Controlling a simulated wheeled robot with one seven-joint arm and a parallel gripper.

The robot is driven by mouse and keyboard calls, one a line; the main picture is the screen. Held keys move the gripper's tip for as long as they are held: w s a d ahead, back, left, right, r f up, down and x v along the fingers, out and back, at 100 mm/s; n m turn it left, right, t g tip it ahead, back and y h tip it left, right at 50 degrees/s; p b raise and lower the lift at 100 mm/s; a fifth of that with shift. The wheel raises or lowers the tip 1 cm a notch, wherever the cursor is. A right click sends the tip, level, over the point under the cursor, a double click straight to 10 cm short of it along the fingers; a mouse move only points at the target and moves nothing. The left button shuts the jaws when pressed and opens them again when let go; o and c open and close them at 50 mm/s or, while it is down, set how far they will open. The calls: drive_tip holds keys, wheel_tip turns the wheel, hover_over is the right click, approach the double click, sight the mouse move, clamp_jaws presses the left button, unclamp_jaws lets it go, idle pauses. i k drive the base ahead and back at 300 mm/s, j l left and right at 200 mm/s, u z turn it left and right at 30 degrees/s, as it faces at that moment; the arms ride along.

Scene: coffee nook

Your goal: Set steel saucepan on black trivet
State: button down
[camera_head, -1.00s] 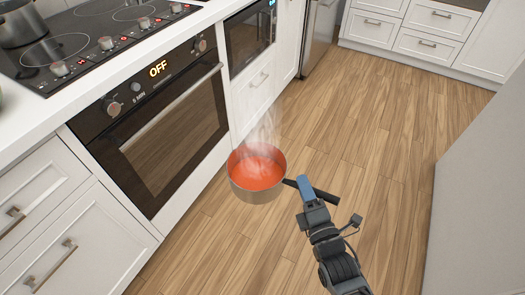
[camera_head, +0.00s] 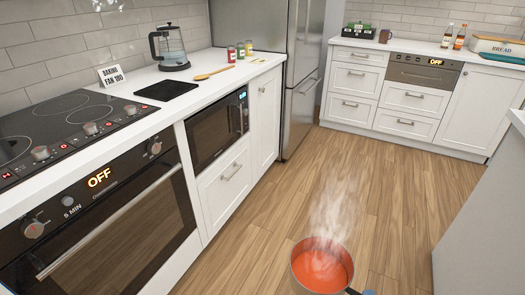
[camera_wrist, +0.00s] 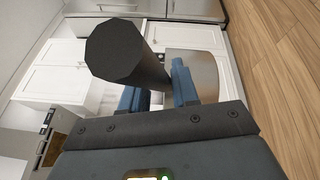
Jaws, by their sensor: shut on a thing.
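The steel saucepan (camera_head: 322,267) is full of steaming red liquid and is held above the floor at the bottom of the head view. In the wrist view its dark handle (camera_wrist: 128,52) runs between the two blue fingers, and part of its steel wall (camera_wrist: 196,75) shows beyond. My gripper (camera_wrist: 158,95) is shut on the handle. In the head view only a blue bit of my gripper (camera_head: 368,292) shows at the bottom edge. The black trivet (camera_head: 166,90) lies flat and bare on the white counter, right of the cooktop.
The cooktop (camera_head: 70,125) is left of the trivet, with a sign (camera_head: 110,76) behind. A glass kettle (camera_head: 170,50) stands behind the trivet; a wooden spoon (camera_head: 214,72) and small jars (camera_head: 240,50) are to its right. The oven (camera_head: 110,220) and microwave (camera_head: 217,128) are below. The wooden floor is clear.

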sight(185, 88)
drive_tip(key=i+j+z, duration=0.3)
drive_tip(key=i+j, duration=0.15)
drive_tip(key=i, duration=0.2)
drive_tip(key=i+j+z, duration=0.25)
drive_tip(key=i+j, duration=0.4)
